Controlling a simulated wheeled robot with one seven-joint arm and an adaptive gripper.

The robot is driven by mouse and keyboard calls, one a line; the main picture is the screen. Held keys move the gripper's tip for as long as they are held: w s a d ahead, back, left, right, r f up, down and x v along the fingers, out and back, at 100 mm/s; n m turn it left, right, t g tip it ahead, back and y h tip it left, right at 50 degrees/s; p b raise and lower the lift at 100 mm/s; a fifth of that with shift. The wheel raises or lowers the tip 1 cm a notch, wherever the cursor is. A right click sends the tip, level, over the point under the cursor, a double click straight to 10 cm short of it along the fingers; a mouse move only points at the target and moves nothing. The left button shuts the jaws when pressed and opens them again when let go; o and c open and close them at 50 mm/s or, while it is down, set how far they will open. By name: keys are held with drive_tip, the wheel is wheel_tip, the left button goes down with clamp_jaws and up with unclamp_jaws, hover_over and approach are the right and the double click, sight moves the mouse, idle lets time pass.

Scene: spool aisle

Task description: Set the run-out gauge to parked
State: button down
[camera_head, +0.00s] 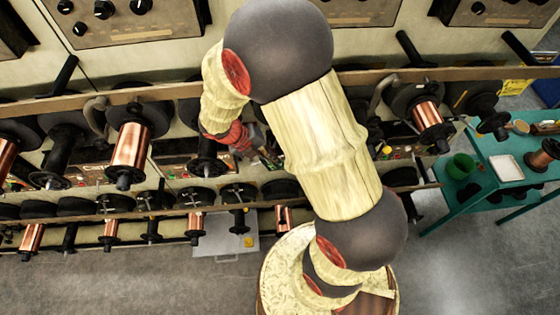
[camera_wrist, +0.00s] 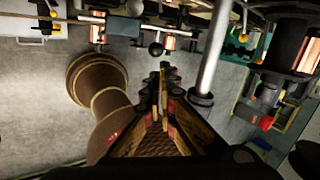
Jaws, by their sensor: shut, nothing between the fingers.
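My gripper (camera_head: 268,157) reaches in among the spool rows below the long wooden rail, partly hidden behind my arm in the head view. In the wrist view its fingers (camera_wrist: 162,75) are closed together and empty. A dark round knob (camera_wrist: 156,49) shows just beyond the fingertips; a gap seems to lie between them. A pale metal rod (camera_wrist: 215,50) with a dark collar stands to the right of the fingers. I cannot tell for certain which part is the run-out gauge, or its setting.
Copper spools (camera_head: 131,145) and dark spools fill two rows around the arm. A wooden rail (camera_head: 80,101) crosses above them. A green table (camera_head: 488,165) with a white tray (camera_head: 506,168) stands at the right. Grey floor (camera_head: 130,285) is open at the front.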

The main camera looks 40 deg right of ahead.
drive_tip(key=shift+v, duration=2.05)
drive_tip(key=w+m, duration=0.1)
drive_tip(key=m, duration=0.5)
drive_tip(key=f+m, duration=0.1)
drive_tip(key=m, duration=0.5)
drive_tip(key=w+f+m, duration=0.1)
drive_tip(key=m, duration=0.5)
drive_tip(key=shift+w+a+f+y, duration=0.15)
drive_tip(key=shift+w+a+y, duration=0.05)
drive_tip(key=shift+w+y, duration=0.1)
drive_tip(key=p+x, duration=0.1)
drive_tip(key=x, duration=0.9)
